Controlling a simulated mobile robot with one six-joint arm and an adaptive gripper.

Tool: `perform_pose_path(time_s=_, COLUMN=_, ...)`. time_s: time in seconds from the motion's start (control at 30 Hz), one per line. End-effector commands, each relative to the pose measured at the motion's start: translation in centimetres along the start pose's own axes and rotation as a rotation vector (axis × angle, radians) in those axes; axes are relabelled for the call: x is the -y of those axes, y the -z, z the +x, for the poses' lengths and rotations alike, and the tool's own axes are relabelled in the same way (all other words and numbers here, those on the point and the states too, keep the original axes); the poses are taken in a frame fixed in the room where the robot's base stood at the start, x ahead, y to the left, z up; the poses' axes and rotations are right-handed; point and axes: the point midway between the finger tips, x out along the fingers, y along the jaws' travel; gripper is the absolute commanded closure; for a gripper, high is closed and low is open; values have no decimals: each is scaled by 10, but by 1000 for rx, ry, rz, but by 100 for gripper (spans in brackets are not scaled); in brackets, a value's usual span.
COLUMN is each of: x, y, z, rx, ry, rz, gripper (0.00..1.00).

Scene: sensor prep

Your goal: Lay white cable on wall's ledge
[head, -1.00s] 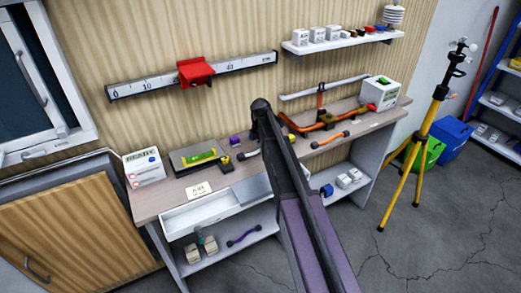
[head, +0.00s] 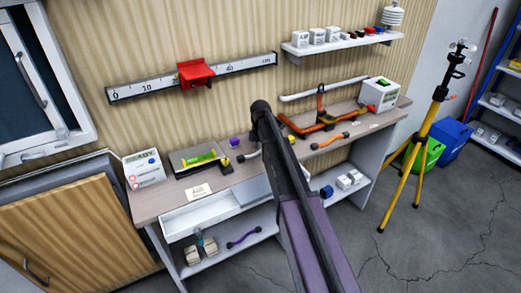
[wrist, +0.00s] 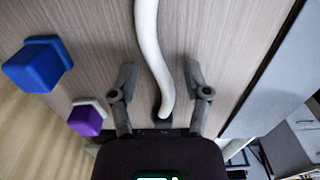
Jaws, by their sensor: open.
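The white cable (wrist: 150,50) lies on the wood-grain bench top, running down the middle of the wrist view and curving to a dark end near my palm. Part of it also shows in the head view (head: 248,155), beside my arm. My gripper (wrist: 159,78) is open, with one finger on each side of the cable and a visible gap to both. In the head view my arm hides the gripper. A white ledge (head: 340,45) is fixed high on the wall at the right, with several small boxes and parts on it.
A purple block (wrist: 85,120) and a blue block (wrist: 37,65) stand left of my gripper. An orange cable (head: 330,141) and an orange-and-black tool (head: 310,125) lie farther right on the bench. A ruler rail (head: 150,85) with a red slider (head: 195,73) is on the wall.

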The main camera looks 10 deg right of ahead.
Motion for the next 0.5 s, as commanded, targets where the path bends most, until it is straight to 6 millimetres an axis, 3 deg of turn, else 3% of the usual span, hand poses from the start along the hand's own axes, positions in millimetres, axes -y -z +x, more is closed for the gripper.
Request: perform_pose_path(time_s=0.5, x=0, y=0, z=-38, rx=0, ry=0, rz=0, gripper=38)
